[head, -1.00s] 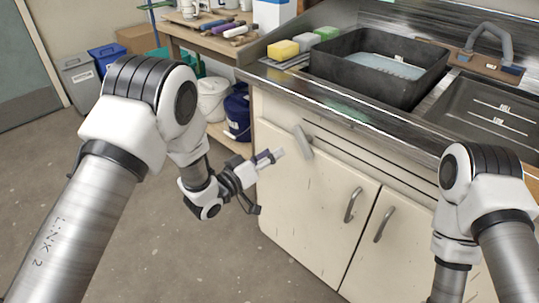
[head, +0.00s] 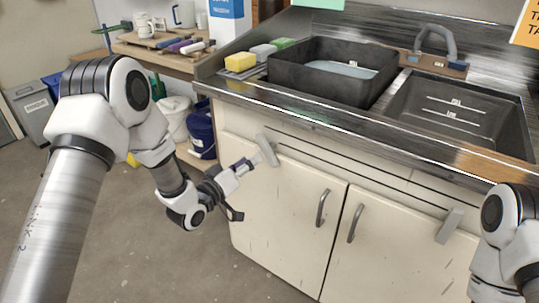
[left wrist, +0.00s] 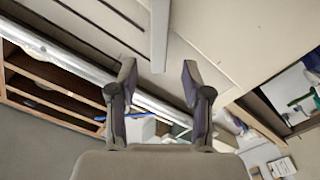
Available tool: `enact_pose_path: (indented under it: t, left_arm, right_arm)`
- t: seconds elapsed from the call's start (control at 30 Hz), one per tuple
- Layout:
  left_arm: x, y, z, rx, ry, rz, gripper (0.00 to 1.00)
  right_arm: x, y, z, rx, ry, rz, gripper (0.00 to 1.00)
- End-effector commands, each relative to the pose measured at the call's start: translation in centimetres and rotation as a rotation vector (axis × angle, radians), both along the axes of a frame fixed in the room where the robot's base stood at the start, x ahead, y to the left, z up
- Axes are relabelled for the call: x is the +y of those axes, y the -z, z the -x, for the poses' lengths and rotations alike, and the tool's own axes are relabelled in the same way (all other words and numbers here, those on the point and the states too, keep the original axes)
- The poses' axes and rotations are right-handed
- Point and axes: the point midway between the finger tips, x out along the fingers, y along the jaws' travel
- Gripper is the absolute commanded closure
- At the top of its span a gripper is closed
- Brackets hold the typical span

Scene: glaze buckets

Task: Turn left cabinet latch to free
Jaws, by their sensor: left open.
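The left cabinet latch (head: 266,150) is a grey flat bar near the top of the left white cabinet door (head: 285,205). It is tilted slightly from upright, its top end leaning left. My left gripper (head: 250,163) is open and just left of the latch, pointing at it. In the left wrist view the latch (left wrist: 159,35) lies ahead of my open fingers (left wrist: 158,68), in line with the gap between them. Nothing is between the fingertips, and the latch looks apart from them. My right gripper is out of view; only part of my right arm shows.
A similar right latch (head: 449,226) sits on the right door. Two curved door handles (head: 322,208) are near the middle. The steel counter edge (head: 330,128) overhangs above the latch. A blue bucket (head: 203,132) stands left of the cabinet. The floor in front is clear.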

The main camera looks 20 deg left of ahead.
Motion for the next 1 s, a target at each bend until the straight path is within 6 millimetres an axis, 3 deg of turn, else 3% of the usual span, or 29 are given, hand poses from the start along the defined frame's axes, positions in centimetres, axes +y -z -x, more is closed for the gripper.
enact_pose_path:
  t: [0.3, 0.57, 0.6, 0.73, 1.0]
  left_arm:
    - [-2.0, 0.0, -5.2, -0.002, 0.002, -0.001, 0.51]
    - [-2.2, 0.0, -5.7, 0.000, 0.000, 0.001, 0.51]
    - [-2.2, 0.0, -5.7, 0.000, 0.001, 0.001, 0.55]
    - [-2.2, 0.0, -5.7, 0.000, 0.001, 0.001, 1.00]
    - [-2.2, -0.1, -5.7, 0.001, 0.001, 0.005, 1.00]
  right_arm:
    - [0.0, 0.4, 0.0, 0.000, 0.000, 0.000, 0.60]
    - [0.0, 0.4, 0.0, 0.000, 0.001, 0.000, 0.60]
    - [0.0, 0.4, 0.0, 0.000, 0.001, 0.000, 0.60]
    - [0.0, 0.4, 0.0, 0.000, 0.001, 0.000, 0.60]
    - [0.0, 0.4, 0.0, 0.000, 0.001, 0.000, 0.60]
